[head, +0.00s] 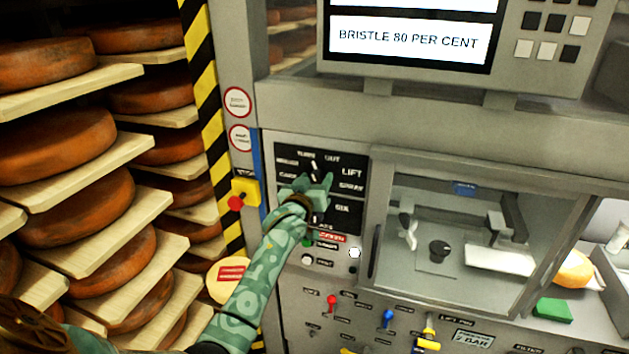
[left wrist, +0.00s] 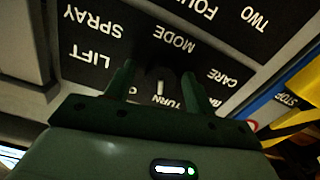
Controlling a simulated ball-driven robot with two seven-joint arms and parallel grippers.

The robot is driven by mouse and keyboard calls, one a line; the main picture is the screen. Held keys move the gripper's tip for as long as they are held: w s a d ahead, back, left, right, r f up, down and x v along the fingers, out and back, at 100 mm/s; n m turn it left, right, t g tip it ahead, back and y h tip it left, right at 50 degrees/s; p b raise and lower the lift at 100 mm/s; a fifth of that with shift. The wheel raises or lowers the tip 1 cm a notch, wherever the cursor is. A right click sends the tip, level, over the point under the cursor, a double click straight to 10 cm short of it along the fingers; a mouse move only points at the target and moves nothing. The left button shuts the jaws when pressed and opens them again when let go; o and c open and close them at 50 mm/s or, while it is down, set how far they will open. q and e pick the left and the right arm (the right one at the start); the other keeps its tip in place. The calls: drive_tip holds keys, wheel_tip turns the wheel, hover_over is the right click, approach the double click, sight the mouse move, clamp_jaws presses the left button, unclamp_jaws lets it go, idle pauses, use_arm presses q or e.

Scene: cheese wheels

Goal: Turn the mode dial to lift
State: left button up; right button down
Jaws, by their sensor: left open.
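The black mode panel (head: 345,166) is on the machine front in the head view, with LIFT at its right. In the left wrist view the panel appears upside down, with the LIFT label (left wrist: 93,55) at left. The mode dial (left wrist: 160,88) is mostly hidden; its white mark shows between my fingers, close to the TURN label (left wrist: 192,103). My left gripper (head: 315,183) is open, with its green fingers at the panel. In the left wrist view the left gripper (left wrist: 153,80) has one finger on each side of the mark. I cannot tell whether they touch the dial.
A yellow stop box with a red button (head: 236,203) is left of the panel. A screen (head: 410,38) overhangs above. A glass-fronted chamber (head: 460,240) is at right, with small coloured levers (head: 388,318) below. Shelves of cheese wheels (head: 75,205) fill the left.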

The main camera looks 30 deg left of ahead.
use_arm(q)
drive_tip(key=c, duration=1)
drive_tip(key=shift+o, duration=0.2)
drive_tip(key=shift+m, duration=0.4)
drive_tip(key=m+p, duration=0.1)
drive_tip(key=m, duration=0.1)
drive_tip(key=shift+m, duration=0.4)
drive_tip(key=m+p, duration=0.1)
drive_tip(key=m, duration=0.2)
drive_tip(key=shift+m, duration=0.3)
drive_tip(key=m, duration=0.5)
drive_tip(key=shift+d+f+m, duration=0.1)
drive_tip(key=shift+m, duration=2.7)
